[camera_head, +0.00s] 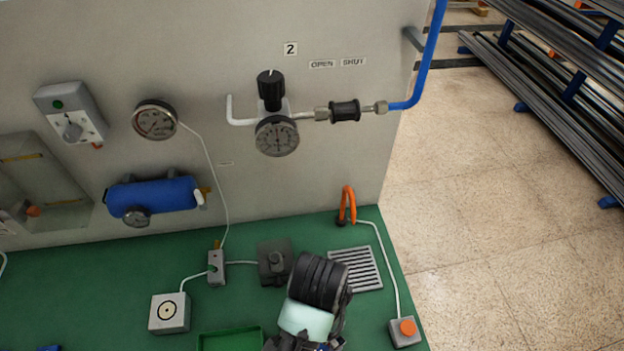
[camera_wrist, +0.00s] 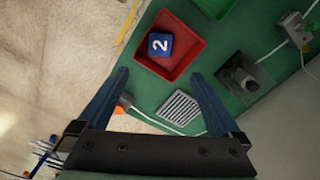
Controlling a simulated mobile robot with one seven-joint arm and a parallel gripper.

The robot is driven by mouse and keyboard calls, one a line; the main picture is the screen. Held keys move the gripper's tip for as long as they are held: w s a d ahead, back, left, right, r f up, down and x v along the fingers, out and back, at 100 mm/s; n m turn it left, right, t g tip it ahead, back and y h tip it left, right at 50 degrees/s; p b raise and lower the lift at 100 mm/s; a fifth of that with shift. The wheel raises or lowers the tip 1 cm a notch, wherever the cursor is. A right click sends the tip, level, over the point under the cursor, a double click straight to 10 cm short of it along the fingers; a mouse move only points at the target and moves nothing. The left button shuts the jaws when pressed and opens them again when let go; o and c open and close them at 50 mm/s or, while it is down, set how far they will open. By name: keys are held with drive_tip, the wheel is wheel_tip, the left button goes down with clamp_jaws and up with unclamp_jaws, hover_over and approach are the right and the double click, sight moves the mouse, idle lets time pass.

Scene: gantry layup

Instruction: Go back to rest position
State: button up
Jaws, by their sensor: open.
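My gripper (camera_wrist: 159,78) is open in the wrist view, with its two blue fingers spread wide and nothing between them. It points down over the green bench (camera_wrist: 232,100). Beyond the fingertips is a red tray (camera_wrist: 151,68) holding a blue block (camera_wrist: 160,44) marked with a white 2. In the head view my arm reaches up from the bottom middle over the green bench (camera_head: 120,290), and its fingers are not clearly visible there. The red tray is not visible in the head view.
A slatted grille (camera_head: 357,268), dark grey fixture (camera_head: 275,262), orange hook (camera_head: 347,203), orange-button box (camera_head: 404,331) and green tray (camera_head: 230,334) are around my arm. Behind stands a grey panel (camera_head: 220,60) with gauges and a blue pipe. Floor (camera_head: 500,200) is clear at right, before a bar rack.

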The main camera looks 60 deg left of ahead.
drive_tip(key=shift+r, duration=0.9)
drive_tip(key=w+a+r+t+y+b, duration=0.15)
drive_tip(key=w+r+t, duration=0.25)
drive_tip(key=w+r, duration=0.4)
drive_tip(key=w+r+t+y+b, duration=0.15)
drive_tip(key=w+r+t, duration=0.3)
drive_tip(key=w, duration=0.55)
drive_tip(key=w+d+r+t+y+b, duration=0.1)
drive_tip(key=w+d+r+t, duration=0.25)
drive_tip(key=r, duration=0.55)
drive_tip(key=w+d+r+t, duration=0.3)
drive_tip(key=w+r, duration=0.1)
drive_tip(key=r, duration=0.4)
drive_tip(key=s+d+r+t+h+b, duration=0.1)
drive_tip(key=s+d+r+t, duration=0.2)
drive_tip(key=r, duration=0.6)
drive_tip(key=s+d+r+m+t+h+b, duration=0.1)
drive_tip(key=s+d+r+t, duration=0.3)
drive_tip(key=r, duration=0.5)
drive_tip(key=s+d+r+t+h, duration=0.2)
drive_tip(key=d+r+t, duration=0.3)
drive_tip(key=r, duration=0.4)
drive_tip(key=shift+s+d+b, duration=0.4)
drive_tip(key=shift+s+d, duration=0.1)
drive_tip(key=shift+s, duration=0.4)
